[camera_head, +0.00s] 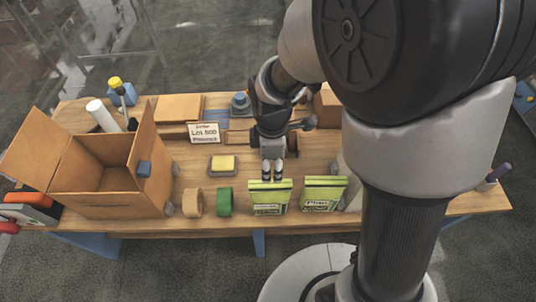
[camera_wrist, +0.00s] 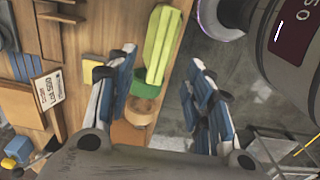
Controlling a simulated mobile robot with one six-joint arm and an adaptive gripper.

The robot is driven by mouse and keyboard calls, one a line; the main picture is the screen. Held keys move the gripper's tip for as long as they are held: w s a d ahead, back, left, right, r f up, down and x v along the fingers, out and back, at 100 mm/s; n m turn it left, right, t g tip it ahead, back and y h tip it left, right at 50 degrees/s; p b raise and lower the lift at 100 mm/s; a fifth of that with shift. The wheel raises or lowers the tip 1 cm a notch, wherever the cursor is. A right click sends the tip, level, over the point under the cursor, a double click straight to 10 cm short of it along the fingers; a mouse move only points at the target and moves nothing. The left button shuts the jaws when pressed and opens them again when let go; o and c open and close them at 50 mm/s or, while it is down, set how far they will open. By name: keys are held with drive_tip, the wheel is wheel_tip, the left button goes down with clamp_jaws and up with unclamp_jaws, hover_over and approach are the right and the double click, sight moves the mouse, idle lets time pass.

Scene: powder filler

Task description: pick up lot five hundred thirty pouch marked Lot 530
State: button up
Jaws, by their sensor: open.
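Two green pouches stand side by side near the table's front edge in the head view: a left pouch (camera_head: 269,199) and a right pouch (camera_head: 323,196). Their printed labels are too small to read, so I cannot tell which is Lot 530. My gripper (camera_head: 272,171) points down just above and behind the left pouch's top edge. In the wrist view my gripper (camera_wrist: 165,78) has its blue-padded fingers wide apart. A green pouch (camera_wrist: 162,42) shows beyond and between the fingertips, and nothing is held.
A green tape roll (camera_head: 224,201) and a tan tape roll (camera_head: 193,203) stand left of the pouches. An open cardboard box (camera_head: 113,198) fills the left side. A sign (camera_head: 204,133), seeming to read "Lot 500", stands behind a yellow sponge-like block (camera_head: 223,164).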

sight(270, 184)
wheel_tip(270, 184, down, 6)
drive_tip(key=shift+r+b, duration=0.1)
drive_tip(key=shift+b, duration=0.4)
drive_tip(key=shift+s+a+f+b, duration=0.1)
drive_tip(key=shift+f+b, duration=0.25)
drive_tip(key=shift+f, duration=0.95)
drive_tip(key=shift+s+f+b, duration=0.1)
drive_tip(key=shift+f+b, duration=0.25)
drive_tip(key=shift+f, duration=0.9)
drive_tip(key=shift+f, duration=0.25)
drive_tip(key=shift+c, duration=0.3)
clamp_jaws()
